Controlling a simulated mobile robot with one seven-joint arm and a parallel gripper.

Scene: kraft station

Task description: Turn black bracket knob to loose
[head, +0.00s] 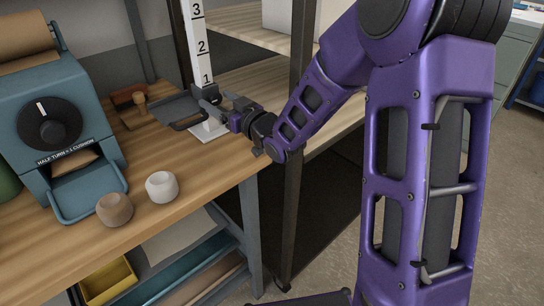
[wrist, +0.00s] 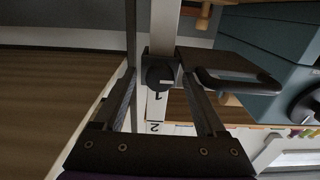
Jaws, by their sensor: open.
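The black bracket (head: 178,108) sits low on a white upright post (head: 200,45) marked 1, 2, 3; it has a flat plate and a loop-shaped rail on one side. In the wrist view its round black knob (wrist: 157,77) faces me, with a small light mark on its right side. My gripper (head: 221,102) is at the bracket by the post. In the wrist view its open fingers (wrist: 160,74) lie on either side of the knob, with gaps visible. I cannot tell how far the fingertips are from the knob in depth. In the head view the knob is hidden.
A teal dispenser (head: 50,120) with a black dial stands left on the wooden bench (head: 70,240). A dark rack upright (head: 296,120) is close beside my arm.

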